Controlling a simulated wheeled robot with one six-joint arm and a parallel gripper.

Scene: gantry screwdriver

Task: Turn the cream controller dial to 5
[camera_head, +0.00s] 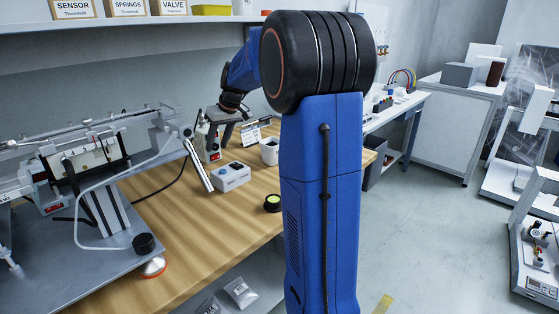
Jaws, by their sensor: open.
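A pale box (231,177) with a small blue round part and a dark patch on top sits on the wooden bench. Behind it, an upright cream unit (213,145) with a red switch on its front stands near the wall. I cannot tell which of the two is the cream controller, and no dial number is readable. My gripper (226,119) is above the upright unit and covers part of its top. It is open, small in view, and I cannot tell whether it touches the unit.
A white mug (270,152) stands right of the pale box, and a black-and-green tape roll (272,203) lies near the bench edge. A metal rail rig (75,160) fills the left. A shelf (140,22) hangs above.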

